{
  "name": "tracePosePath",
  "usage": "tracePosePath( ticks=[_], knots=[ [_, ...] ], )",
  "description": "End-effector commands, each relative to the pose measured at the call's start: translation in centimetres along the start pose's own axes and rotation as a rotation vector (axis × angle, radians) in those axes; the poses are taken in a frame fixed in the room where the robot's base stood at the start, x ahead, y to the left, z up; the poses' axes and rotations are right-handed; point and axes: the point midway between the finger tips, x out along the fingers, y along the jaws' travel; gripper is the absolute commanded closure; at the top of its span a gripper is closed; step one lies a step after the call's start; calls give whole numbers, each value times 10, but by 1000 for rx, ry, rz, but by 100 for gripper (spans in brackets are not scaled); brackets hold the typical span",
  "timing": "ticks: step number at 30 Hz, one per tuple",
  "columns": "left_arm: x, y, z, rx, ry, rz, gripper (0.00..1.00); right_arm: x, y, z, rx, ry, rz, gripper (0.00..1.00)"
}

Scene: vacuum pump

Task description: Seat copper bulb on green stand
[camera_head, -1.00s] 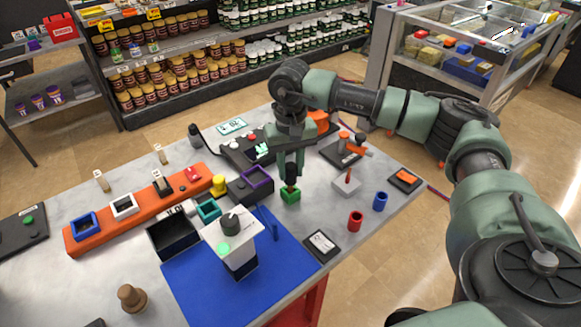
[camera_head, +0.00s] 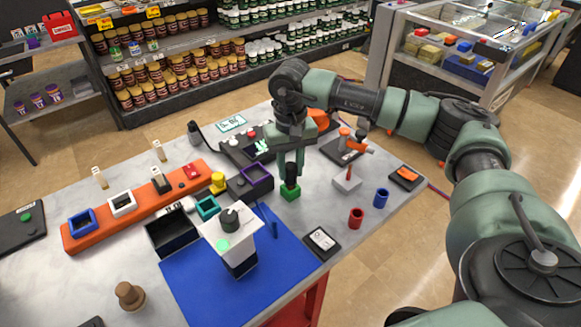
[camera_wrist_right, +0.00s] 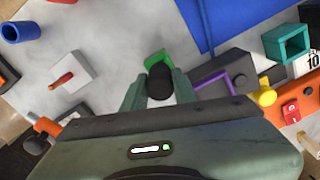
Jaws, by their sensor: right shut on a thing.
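The green stand (camera_head: 290,195) is a small green block on the grey table, right of the purple frame; part of it shows in the wrist view (camera_wrist_right: 158,58). My right gripper (camera_head: 291,172) points down over it. Its fingers (camera_wrist_right: 160,92) are shut on the copper bulb (camera_head: 291,184), which looks dark, almost black, here. In the wrist view the bulb (camera_wrist_right: 160,80) is a dark round-ended piece between the fingers, overlapping the stand. The bulb's lower end is at the stand's top; I cannot tell whether it is fully in. My left gripper is not in view.
Close by are a purple frame (camera_head: 257,179), a white block with a red peg (camera_head: 347,183), a red cup (camera_head: 356,218) and a blue cup (camera_head: 381,198). A blue mat (camera_head: 190,293) carries a white-topped stand (camera_head: 244,225). A brown knob (camera_head: 130,296) stands front left.

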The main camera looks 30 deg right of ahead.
Motion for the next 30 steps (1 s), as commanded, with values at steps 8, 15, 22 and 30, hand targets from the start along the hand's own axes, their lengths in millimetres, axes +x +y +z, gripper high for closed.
tracePosePath(
  ticks=[8, 15, 22, 30],
  knots=[
    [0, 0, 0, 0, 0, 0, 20, 0, 0, 0, 0, 0, 0, 100],
    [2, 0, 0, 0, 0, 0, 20, 1, 0, 0, 0, 0, 0, 100],
    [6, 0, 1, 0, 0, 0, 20, 5, 0, 0, 0, 1, -1, 100],
    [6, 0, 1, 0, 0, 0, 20, 4, 0, 0, 0, 1, -1, 100]
  ],
)
